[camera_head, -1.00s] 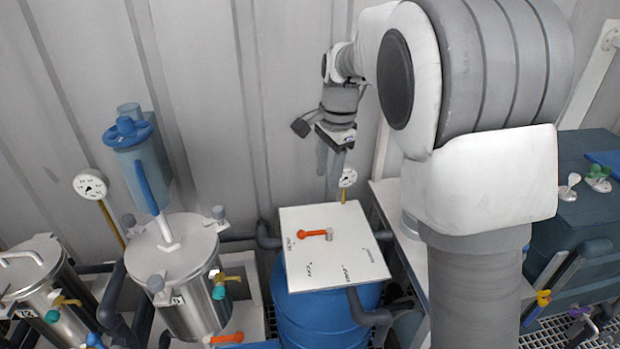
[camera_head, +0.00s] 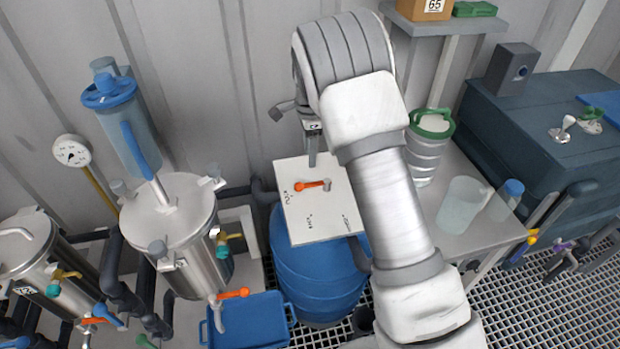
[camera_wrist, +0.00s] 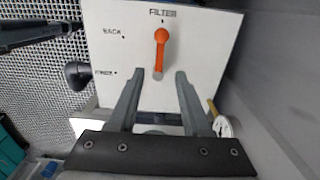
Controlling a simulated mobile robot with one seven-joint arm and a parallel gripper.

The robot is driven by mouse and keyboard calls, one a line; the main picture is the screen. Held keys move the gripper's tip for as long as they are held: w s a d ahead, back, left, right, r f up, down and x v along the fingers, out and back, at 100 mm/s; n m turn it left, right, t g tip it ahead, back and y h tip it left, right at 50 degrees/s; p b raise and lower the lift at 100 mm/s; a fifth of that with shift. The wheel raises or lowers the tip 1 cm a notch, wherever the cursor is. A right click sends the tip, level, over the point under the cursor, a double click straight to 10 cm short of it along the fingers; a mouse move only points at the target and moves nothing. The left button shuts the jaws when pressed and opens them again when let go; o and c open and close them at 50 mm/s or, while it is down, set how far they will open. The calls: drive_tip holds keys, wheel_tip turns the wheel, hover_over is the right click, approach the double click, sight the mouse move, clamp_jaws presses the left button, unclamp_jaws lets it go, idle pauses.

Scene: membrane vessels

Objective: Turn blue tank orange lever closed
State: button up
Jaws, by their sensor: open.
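The blue tank (camera_head: 318,275) stands on the grating, with a white square plate (camera_head: 327,215) on its top. The orange lever (camera_head: 310,185) lies on the plate and points left in the head view. In the wrist view the lever (camera_wrist: 161,48) points up to the FILTER label, with BACK and another label to its left. My gripper (camera_wrist: 157,75) is open and empty. Its fingers spread on either side of the lever's pivot end, apart from the lever in that picture. In the head view my gripper (camera_head: 312,158) is partly hidden by my arm, beside the plate's back edge.
Steel vessels (camera_head: 175,235) with small valves stand at left. A pressure gauge (camera_head: 72,151) is by the wall. A blue tray (camera_head: 249,320) lies in front. A table (camera_head: 480,225) with a jar and beakers is at right. Dark pipes run beside the tank.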

sight(310, 184)
wheel_tip(310, 184, down, 10)
drive_tip(key=shift+r, duration=0.1)
idle(0.4)
clamp_jaws()
idle(1.2)
